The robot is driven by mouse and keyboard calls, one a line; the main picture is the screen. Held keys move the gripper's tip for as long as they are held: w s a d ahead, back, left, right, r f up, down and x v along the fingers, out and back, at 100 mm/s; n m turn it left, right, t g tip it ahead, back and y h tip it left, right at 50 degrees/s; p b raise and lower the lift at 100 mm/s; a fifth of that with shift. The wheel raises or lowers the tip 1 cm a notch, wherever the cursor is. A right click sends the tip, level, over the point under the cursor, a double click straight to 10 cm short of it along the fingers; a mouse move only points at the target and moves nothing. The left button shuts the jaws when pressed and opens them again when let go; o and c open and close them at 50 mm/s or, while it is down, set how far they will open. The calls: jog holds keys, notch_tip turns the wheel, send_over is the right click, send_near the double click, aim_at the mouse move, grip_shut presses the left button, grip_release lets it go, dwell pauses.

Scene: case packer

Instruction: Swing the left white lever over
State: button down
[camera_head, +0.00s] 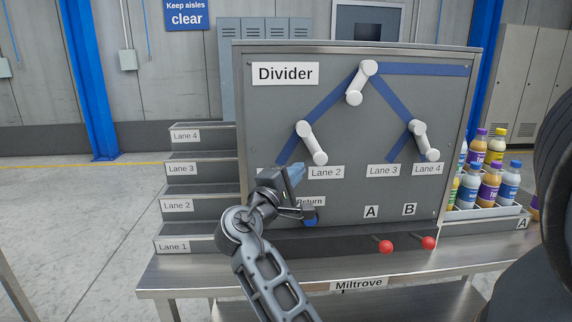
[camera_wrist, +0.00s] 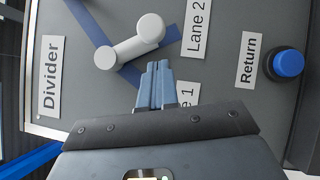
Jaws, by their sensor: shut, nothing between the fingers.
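The left white lever (camera_head: 312,143) is on the grey Divider panel (camera_head: 350,110), above the Lane 2 label. It slants from upper left to lower right. In the wrist view the same lever (camera_wrist: 130,41) lies just beyond my fingertips. My gripper (camera_head: 295,172) is shut and empty, in front of the panel's lower left, below and left of the lever. In the wrist view its blue fingers (camera_wrist: 155,84) are together, pointing at the panel near the lever's lower end; I see a small gap and cannot tell contact. The Lane 1 label is mostly hidden by my gripper.
A top white lever (camera_head: 361,82) and a right white lever (camera_head: 425,140) are on the same panel. A blue Return button (camera_wrist: 288,63) is beside my gripper. Two red-knobbed handles (camera_head: 386,247) stick out below. Bottles (camera_head: 489,182) stand in a tray at right.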

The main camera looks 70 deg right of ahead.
jog(key=shift+s+d+f+n+h, duration=0.1)
jog(key=shift+s+d+n+h, duration=0.25)
jog(key=shift+s+n, duration=0.3)
jog(key=shift+s+d+f+n+h, duration=0.1)
jog(key=shift+s+d+n+h, duration=0.1)
jog(key=shift+s+n+h, duration=0.4)
jog(key=shift+s, duration=0.1)
